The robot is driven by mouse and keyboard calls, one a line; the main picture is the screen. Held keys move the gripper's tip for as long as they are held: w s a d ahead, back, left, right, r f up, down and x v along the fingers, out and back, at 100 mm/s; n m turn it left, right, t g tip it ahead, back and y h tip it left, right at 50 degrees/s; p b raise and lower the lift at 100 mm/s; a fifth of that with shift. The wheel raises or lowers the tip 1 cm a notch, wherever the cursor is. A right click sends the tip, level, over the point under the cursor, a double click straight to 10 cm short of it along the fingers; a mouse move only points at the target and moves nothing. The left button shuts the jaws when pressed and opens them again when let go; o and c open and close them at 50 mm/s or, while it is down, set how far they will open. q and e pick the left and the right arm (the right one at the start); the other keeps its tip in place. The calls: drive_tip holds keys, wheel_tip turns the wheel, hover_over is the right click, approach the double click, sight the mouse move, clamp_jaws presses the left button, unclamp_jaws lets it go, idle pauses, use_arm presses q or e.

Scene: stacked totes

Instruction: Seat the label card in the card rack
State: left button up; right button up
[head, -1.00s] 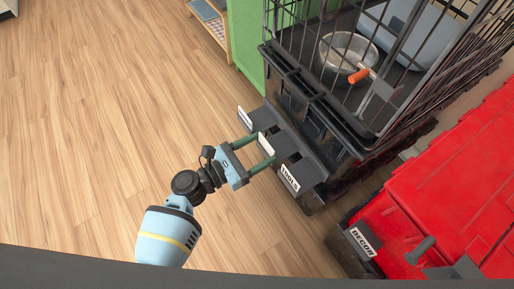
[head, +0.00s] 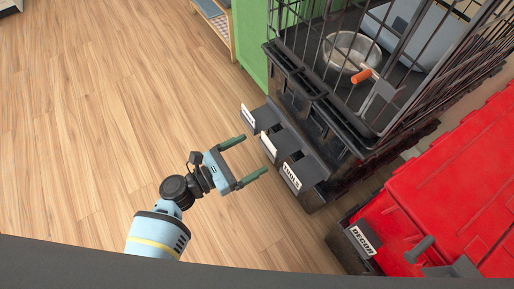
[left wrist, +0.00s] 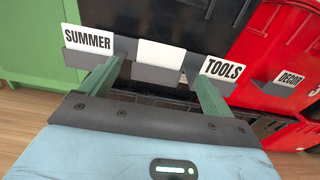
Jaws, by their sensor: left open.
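The card rack is a row of dark grey holders on the front of the black tote, with its middle holder (left wrist: 158,73) showing in the left wrist view. A blank-faced white label card (left wrist: 161,54) stands in that middle holder; it also shows in the head view (head: 269,146). A SUMMER card (left wrist: 87,39) stands in the holder to its left and a TOOLS card (left wrist: 222,68) to its right. My left gripper (head: 254,158) is open and empty, its green fingers apart, just short of the rack. My right gripper is not in view.
A black wire crate with a metal bowl (head: 351,52) sits above the rack. A red tote (head: 450,190) with a DECOR card (head: 362,241) stands at the right. A green cabinet (head: 249,45) is behind. The wooden floor at left is clear.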

use_arm(q)
drive_tip(key=shift+v, duration=1.95)
drive_tip(key=shift+p, duration=0.3)
